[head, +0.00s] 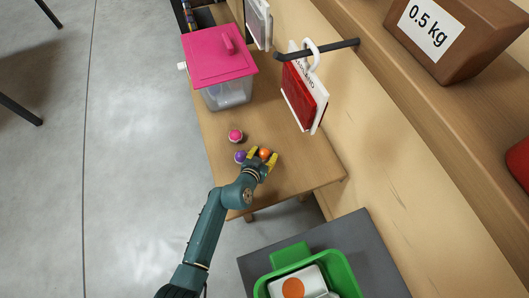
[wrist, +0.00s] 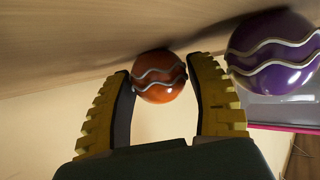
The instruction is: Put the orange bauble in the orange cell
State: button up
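The orange bauble (head: 264,154), with silver wavy bands, rests on the wooden table. In the wrist view it (wrist: 158,76) shows between and just beyond the fingertips. My gripper (head: 264,158) is open, its yellow fingers on either side of the bauble; firm contact cannot be made out. The fingers also show in the wrist view (wrist: 162,90). A green crate (head: 347,275) at the bottom holds a white piece with an orange disc (head: 293,288), cut off by the picture edge. I cannot tell if this marks the orange cell.
A purple bauble (head: 240,157) lies close beside my gripper; a pink bauble (head: 235,135) lies farther back. A clear box with a pink lid (head: 218,58) stands at the table's back. A hook with a red tag (head: 304,96) juts out from the right.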

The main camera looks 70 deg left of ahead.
jog(key=shift+r, duration=0.25)
jog(key=shift+o, duration=0.5)
jog(key=p+v, duration=0.4)
jog(key=v, duration=0.7)
jog(key=shift+s+d+r, duration=0.1)
jog(key=shift+s+d, duration=0.1)
jog(key=shift+s, duration=0.05)
jog(key=o, duration=0.4)
jog(key=shift+s+d+r, duration=0.1)
jog(key=shift+d, duration=0.05)
jog(key=shift+c, duration=0.2)
